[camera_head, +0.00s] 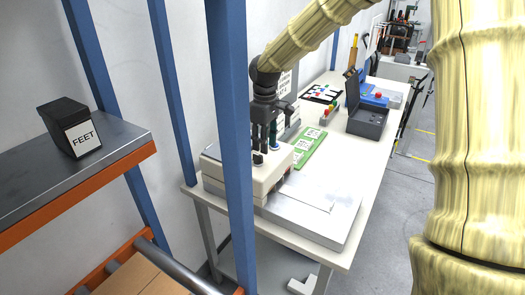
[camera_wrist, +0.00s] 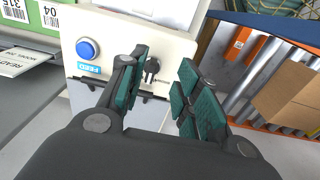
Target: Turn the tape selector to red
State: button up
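A cream box-shaped machine (camera_head: 277,172) stands on the near end of the white table. In the wrist view its front (camera_wrist: 100,42) carries a round blue button (camera_wrist: 87,48) with a small blue label below. To the right of the button is a small dark key-like knob (camera_wrist: 152,68). I cannot tell whether this is the tape selector, and no red marking shows beside it. My gripper (camera_head: 264,150) points down at the machine in the head view. In the wrist view my gripper (camera_wrist: 163,85) is open, with the knob seen between its teal-padded fingers, apparently untouched.
A blue rack post (camera_head: 231,140) stands in front of the machine's left side. A shelf (camera_head: 70,165) holds a black bin (camera_head: 72,125) labelled FEET. A silver plate (camera_head: 310,212) lies before the machine.

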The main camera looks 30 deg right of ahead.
aim_at(260, 156)
jog(key=w+f, duration=0.1)
jog(key=f, duration=0.1)
jog(key=w+f, duration=0.1)
jog(key=f, duration=0.1)
jog(key=w+f, duration=0.1)
jog(key=shift+w+a+f, duration=0.15)
jog(key=shift+w+f, duration=0.1)
jog(key=shift+f, duration=0.15)
jog(key=shift+s+f+p, duration=0.15)
jog(key=shift+p, duration=0.15)
jog(key=shift+s, duration=0.3)
jog(key=shift+s+r, duration=0.35)
jog(key=shift+s, duration=0.3)
jog(key=shift+w+f, duration=0.45)
jog(key=shift+w, duration=0.15)
jog(key=shift+c, duration=0.6)
jog(key=shift+w+f, duration=0.1)
jog(key=shift+w, duration=0.05)
jog(key=c, duration=0.3)
jog(key=shift+s+r, duration=0.25)
grip_shut()
